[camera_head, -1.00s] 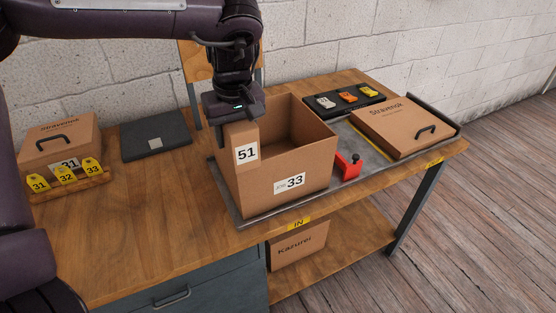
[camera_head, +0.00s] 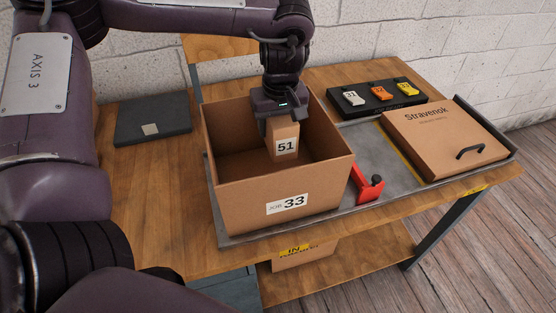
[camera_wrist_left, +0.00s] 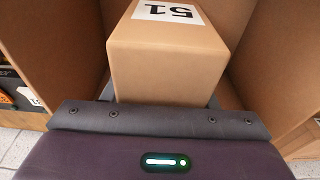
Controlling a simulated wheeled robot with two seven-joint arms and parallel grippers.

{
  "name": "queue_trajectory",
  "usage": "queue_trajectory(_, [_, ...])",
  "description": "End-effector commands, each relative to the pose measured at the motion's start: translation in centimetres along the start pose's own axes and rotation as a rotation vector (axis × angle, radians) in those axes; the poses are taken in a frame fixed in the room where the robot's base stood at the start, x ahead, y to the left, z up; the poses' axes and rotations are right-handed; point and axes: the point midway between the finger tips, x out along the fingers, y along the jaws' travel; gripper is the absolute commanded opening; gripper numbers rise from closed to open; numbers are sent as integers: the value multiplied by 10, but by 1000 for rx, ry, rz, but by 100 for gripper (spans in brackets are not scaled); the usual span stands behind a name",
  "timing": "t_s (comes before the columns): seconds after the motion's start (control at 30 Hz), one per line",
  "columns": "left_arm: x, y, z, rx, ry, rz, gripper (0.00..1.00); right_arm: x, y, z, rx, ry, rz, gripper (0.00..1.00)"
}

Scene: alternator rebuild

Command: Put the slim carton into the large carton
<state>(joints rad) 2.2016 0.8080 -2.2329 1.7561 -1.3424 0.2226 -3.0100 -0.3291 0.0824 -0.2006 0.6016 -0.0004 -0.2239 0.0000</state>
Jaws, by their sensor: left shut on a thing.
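The large carton (camera_head: 245,195), marked 33, stands open-topped on the grey tray on the bench. The slim carton (camera_head: 285,142), marked 51, is upright within the large carton's opening, with its lower part below the rim level. My left gripper (camera_head: 282,122) is shut on the top of the slim carton. In the left wrist view, the slim carton (camera_wrist_left: 168,55) fills the middle, with walls of the large carton (camera_wrist_left: 62,45) on both sides. Whether the slim carton's bottom touches the large carton's floor I cannot tell. My right gripper is not in view.
A red clamp-like part (camera_head: 366,186) lies on the tray (camera_head: 402,178) just right of the large carton. A flat Stravenok carton (camera_head: 445,140) with a handle is at the right. A black holder (camera_head: 376,98) with coloured tags is behind. A dark flat case (camera_head: 152,122) lies left.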

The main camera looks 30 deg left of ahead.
Motion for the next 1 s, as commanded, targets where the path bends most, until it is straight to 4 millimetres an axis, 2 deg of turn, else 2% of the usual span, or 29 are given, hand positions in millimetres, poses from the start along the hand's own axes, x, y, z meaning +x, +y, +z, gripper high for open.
queue_trajectory(0.03, [16,-1,4,-1,-6,-2,19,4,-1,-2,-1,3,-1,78])
queue_trajectory(0.13, [37,0,7,0,-4,-2,19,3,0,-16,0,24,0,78])
queue_trajectory(0.2, [49,0,8,-1,-2,-1,19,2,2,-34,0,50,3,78])
queue_trajectory(0.3, [58,1,9,0,1,2,19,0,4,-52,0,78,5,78])
queue_trajectory(0.37, [61,1,10,0,1,2,19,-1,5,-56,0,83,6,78])
queue_trajectory(0.47, [68,1,11,0,0,1,19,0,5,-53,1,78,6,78])
queue_trajectory(0.7, [98,0,16,0,1,0,19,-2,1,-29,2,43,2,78])
queue_trajectory(1.0, [101,1,16,0,1,2,19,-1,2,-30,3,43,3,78])
